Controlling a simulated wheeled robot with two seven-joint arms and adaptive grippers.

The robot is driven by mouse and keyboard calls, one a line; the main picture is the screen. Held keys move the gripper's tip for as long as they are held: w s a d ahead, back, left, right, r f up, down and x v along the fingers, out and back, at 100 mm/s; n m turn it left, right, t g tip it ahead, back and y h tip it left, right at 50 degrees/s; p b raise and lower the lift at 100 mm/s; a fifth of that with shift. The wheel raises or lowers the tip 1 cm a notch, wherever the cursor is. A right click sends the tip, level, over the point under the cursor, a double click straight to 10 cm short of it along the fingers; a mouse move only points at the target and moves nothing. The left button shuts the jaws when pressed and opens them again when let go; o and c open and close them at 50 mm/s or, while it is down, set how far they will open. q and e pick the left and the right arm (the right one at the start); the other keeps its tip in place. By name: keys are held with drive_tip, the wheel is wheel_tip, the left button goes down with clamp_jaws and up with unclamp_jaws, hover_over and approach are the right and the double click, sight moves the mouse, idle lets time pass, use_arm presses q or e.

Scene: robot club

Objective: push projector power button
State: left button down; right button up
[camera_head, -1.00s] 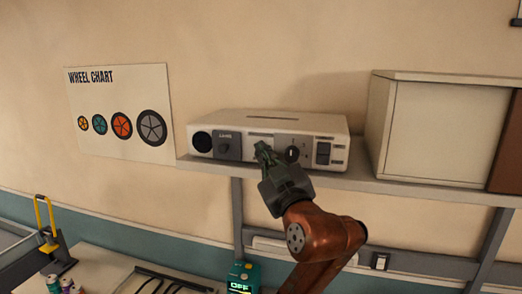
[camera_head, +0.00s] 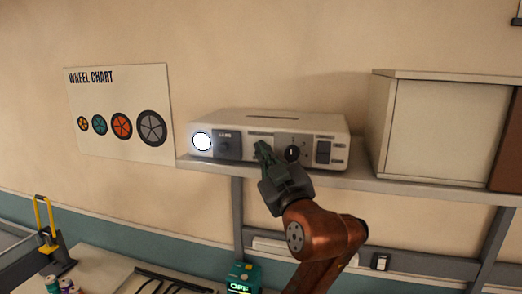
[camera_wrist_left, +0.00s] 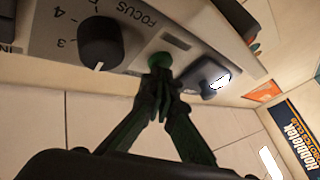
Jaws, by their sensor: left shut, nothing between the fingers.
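The white projector (camera_head: 270,125) sits on a wall shelf, its front panel facing me. Its round lens (camera_head: 202,141) at the left end glows bright white; the glow also shows in the left wrist view (camera_wrist_left: 219,81). My left gripper (camera_head: 262,148) is shut and empty, its fingertips at the middle of the front panel. In the left wrist view the fingertips (camera_wrist_left: 160,68) are at a round green button (camera_wrist_left: 160,59), between the focus knob (camera_wrist_left: 100,42) and the lens. Whether they touch it is hard to tell. My right gripper is not in view.
The shelf (camera_head: 360,181) runs along the wall under the projector. A pale cabinet (camera_head: 430,132) stands on it to the right. A wheel chart (camera_head: 118,113) hangs to the left.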

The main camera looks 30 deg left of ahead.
use_arm(q)
drive_tip(key=s+d+b, duration=0.1)
drive_tip(key=s, duration=0.5)
drive_tip(key=shift+d, duration=0.2)
drive_tip(key=shift+w, duration=0.1)
idle(0.8)
idle(1.2)
